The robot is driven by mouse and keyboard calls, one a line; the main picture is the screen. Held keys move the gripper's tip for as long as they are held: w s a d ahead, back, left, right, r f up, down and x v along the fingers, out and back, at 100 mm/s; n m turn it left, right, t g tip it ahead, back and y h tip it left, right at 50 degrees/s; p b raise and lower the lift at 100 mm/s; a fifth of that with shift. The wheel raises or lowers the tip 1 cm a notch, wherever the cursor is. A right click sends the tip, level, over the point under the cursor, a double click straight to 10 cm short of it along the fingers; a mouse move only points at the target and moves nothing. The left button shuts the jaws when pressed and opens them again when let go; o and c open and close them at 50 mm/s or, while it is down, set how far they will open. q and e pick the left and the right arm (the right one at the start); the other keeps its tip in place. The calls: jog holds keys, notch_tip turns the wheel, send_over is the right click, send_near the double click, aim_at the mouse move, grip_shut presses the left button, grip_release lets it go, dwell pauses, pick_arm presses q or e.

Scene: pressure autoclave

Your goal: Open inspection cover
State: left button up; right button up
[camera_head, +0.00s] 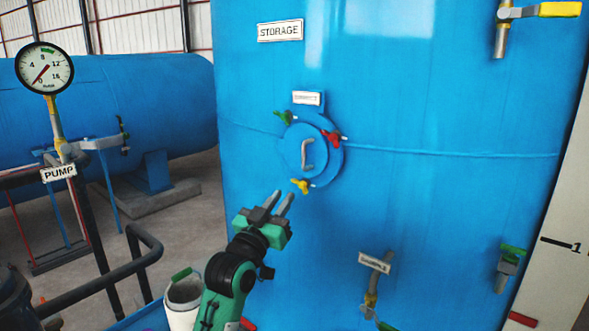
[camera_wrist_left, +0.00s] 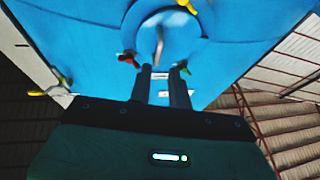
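The inspection cover (camera_head: 292,158) is a round blue disc with a grey handle (camera_head: 308,153) on the front of the blue storage tank. Around its rim sit a green clamp (camera_head: 284,117), a red clamp (camera_head: 333,138) and a yellow clamp (camera_head: 302,186). The cover looks closed. My left gripper (camera_head: 283,197) is just below and left of the yellow clamp, its fingers apart and empty. In the left wrist view, the two fingers (camera_wrist_left: 161,75) show a gap between them, with the cover (camera_wrist_left: 145,15) beyond. My right gripper is not in view.
A small label (camera_head: 308,98) is above the cover. A sample tap (camera_head: 373,280) sticks out below right, and a green-handled valve (camera_head: 507,266) is at the right. A pressure gauge (camera_head: 44,68), dark pipes and a white bucket (camera_head: 183,301) are at the left.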

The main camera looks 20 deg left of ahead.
aim_at(303, 158)
pick_arm(q)
jog(key=p+x, duration=0.1)
jog(key=x, duration=0.3)
jog(key=r+p+x, duration=0.1)
jog(key=p+x, duration=0.1)
jog(key=x, duration=0.3)
jog(key=s+r+p+x, duration=0.1)
jog(key=p+x, duration=0.1)
jog(key=x, duration=0.2)
jog(key=shift+w+r, duration=0.3)
jog(key=shift+t, duration=0.3)
jog(key=shift+a, duration=0.1)
grip_shut()
